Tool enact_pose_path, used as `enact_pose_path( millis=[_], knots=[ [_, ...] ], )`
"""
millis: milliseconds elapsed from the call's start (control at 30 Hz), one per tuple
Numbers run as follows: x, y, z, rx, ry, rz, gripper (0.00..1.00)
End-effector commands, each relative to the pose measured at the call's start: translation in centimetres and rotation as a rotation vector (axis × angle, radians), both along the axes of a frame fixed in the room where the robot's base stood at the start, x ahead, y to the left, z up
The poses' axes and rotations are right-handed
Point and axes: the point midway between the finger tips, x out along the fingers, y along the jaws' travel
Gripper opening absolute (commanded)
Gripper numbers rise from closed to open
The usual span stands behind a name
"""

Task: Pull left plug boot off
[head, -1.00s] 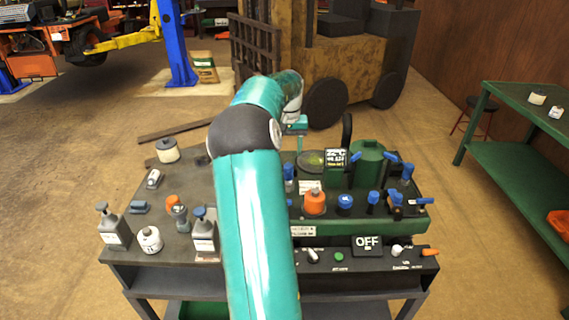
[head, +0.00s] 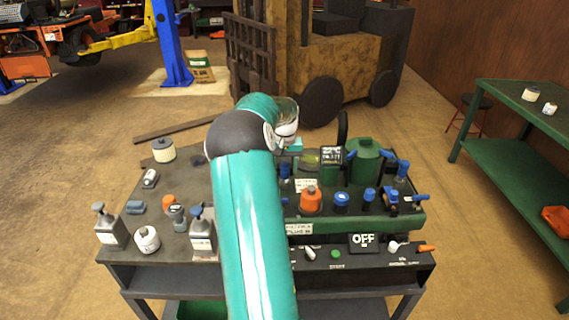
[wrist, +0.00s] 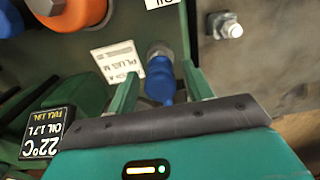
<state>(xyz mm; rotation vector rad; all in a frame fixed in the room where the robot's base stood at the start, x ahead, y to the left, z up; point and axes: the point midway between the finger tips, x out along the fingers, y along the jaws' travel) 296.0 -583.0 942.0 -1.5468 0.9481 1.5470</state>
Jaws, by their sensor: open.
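In the head view the boot (head: 285,169) stands at the left end of the green engine block (head: 350,222), right beside my arm. My gripper (wrist: 160,78) is open, with one finger on each side of the boot. I see slim gaps between the fingers and the boot, and no clear contact. In the head view my arm hides most of the gripper.
An orange cap (head: 310,200) and several blue-topped fittings stand right of the boot. A small screen (head: 331,154) and a green canister (head: 364,158) rise behind. Bottles and a white jar (head: 147,239) stand on the cart's left.

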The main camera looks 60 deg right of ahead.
Motion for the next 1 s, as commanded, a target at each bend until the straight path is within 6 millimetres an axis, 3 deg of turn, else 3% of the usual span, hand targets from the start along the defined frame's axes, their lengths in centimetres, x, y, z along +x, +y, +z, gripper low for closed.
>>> enact_pose_path(
  millis=[67, 200, 567, 1000],
  knots=[
    [0.0, 0.0, 0.0, 0.000, 0.000, 0.000, 0.47],
    [0.0, 0.0, 0.0, 0.000, 0.000, 0.000, 0.22],
    [0.0, -0.1, 0.1, -0.001, 0.000, 0.000, 0.22],
    [0.8, -1.5, 1.9, -0.003, -0.001, 0.000, 0.22]
  ],
)
